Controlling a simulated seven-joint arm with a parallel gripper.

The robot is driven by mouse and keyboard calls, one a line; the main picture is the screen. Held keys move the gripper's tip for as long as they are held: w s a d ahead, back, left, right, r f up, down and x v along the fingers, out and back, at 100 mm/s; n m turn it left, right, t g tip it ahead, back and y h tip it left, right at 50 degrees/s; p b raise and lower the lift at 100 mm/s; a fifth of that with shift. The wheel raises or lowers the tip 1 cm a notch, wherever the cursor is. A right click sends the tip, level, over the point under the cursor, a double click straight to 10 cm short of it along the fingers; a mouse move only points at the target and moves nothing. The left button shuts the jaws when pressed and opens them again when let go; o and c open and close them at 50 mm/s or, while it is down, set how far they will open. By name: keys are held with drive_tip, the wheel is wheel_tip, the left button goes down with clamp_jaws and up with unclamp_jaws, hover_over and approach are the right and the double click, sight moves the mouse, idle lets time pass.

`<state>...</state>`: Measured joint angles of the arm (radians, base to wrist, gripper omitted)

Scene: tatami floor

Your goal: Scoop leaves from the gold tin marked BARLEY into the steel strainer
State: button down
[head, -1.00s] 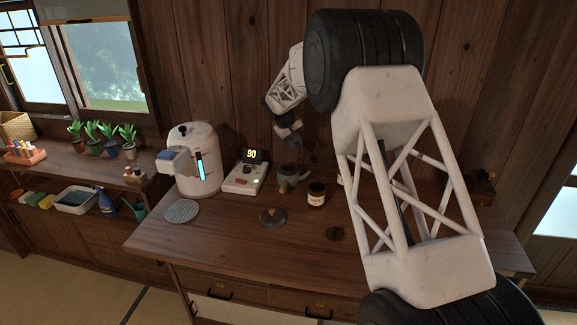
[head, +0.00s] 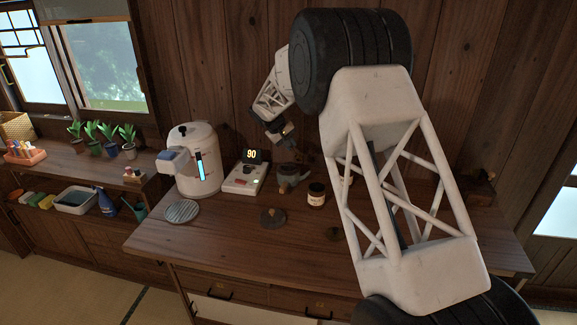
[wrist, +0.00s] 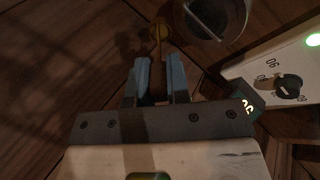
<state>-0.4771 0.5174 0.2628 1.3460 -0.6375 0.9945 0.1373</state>
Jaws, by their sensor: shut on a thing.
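My gripper (wrist: 154,80) is shut on a slim brown handle (wrist: 158,65) with a yellowish tip (wrist: 160,32), which looks like a scoop. Whether the tip holds any leaves is too dark to tell. In the head view my gripper (head: 287,139) hangs above a grey teapot-like vessel (head: 292,181). In the wrist view a round grey vessel (wrist: 212,14) with a thin bar across it lies just right of the tip. I cannot tell whether it is the steel strainer. No gold tin marked BARLEY can be made out; my arm hides part of the table.
A white unit reading 90 (head: 244,180) stands left of the vessel, beside a white kettle (head: 192,165). A dark labelled jar (head: 316,195) stands to the right. A dark round lid-like thing (head: 273,218) and a grey round grate (head: 182,211) lie in front. The table's front (head: 230,260) is clear.

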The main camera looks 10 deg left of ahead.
drive_tip(key=shift+s+a+f+h, duration=0.1)
drive_tip(key=shift+s+a+h, duration=0.2)
drive_tip(key=shift+s+a, duration=0.1)
drive_tip(key=shift+s+a+f+t+h, duration=0.1)
drive_tip(key=shift+s+a+t+h, duration=0.2)
drive_tip(key=shift+a+t, duration=0.1)
drive_tip(key=shift+s+a+f+t+h, duration=0.2)
drive_tip(key=shift+s+a+t+h, duration=0.1)
drive_tip(key=shift+a+t, duration=0.1)
idle(0.4)
drive_tip(key=shift+s+a+f+t+h, duration=0.6)
drive_tip(key=shift+t+h, duration=0.3)
drive_tip(key=shift+h, duration=0.2)
idle(1.0)
drive_tip(key=shift+w, duration=0.1)
drive_tip(key=shift+w+d+r+g+y, duration=0.6)
drive_tip(key=shift+g+y, duration=0.3)
drive_tip(key=shift+y, duration=0.2)
drive_tip(key=shift+d+r, duration=0.1)
drive_tip(key=shift+d, duration=0.15)
